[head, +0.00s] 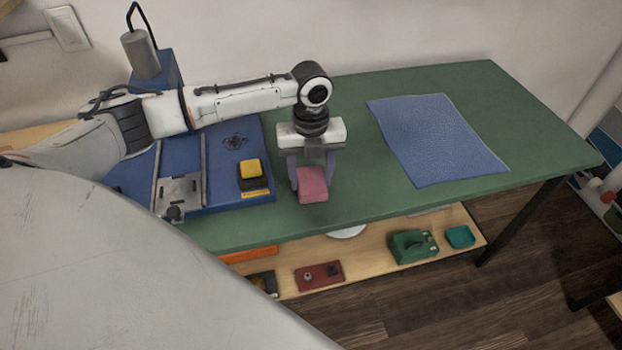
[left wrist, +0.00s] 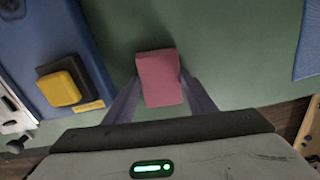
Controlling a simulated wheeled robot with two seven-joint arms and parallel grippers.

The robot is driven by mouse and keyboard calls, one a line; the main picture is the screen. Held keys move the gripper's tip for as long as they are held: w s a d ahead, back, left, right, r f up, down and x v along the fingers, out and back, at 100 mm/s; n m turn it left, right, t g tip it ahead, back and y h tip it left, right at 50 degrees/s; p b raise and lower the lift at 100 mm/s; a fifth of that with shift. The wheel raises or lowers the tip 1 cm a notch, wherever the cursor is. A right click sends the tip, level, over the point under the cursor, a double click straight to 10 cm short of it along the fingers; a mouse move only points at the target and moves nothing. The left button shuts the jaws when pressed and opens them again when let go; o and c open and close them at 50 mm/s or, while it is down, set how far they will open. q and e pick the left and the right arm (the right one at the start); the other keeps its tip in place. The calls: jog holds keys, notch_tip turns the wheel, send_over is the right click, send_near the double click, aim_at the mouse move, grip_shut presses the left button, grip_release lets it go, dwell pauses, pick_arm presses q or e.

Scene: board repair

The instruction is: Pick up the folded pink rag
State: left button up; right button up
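The folded pink rag (head: 313,187) is a small block shape near the front edge of the green table. My left gripper (head: 312,175) points down over it, one purple finger on each side. In the left wrist view the rag (left wrist: 159,78) lies between the two fingertips (left wrist: 160,80), slightly turned relative to them. The fingers are very close to its sides. I cannot tell whether they press on it, or whether it is clear of the table. My right gripper is not in view.
A blue station (head: 225,160) with a yellow-and-black block (head: 251,170) stands left of the gripper. A blue mat (head: 435,140) lies to the right on the green table (head: 510,105). A lower shelf (head: 375,262) holds a red tray and a green box.

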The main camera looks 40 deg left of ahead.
aim_at(311, 180)
pick_arm(q)
jog(key=c, duration=0.4)
jog(key=shift+r, duration=0.1)
notch_tip(311, 180, up, 10)
jog(key=shift+f, duration=0.1)
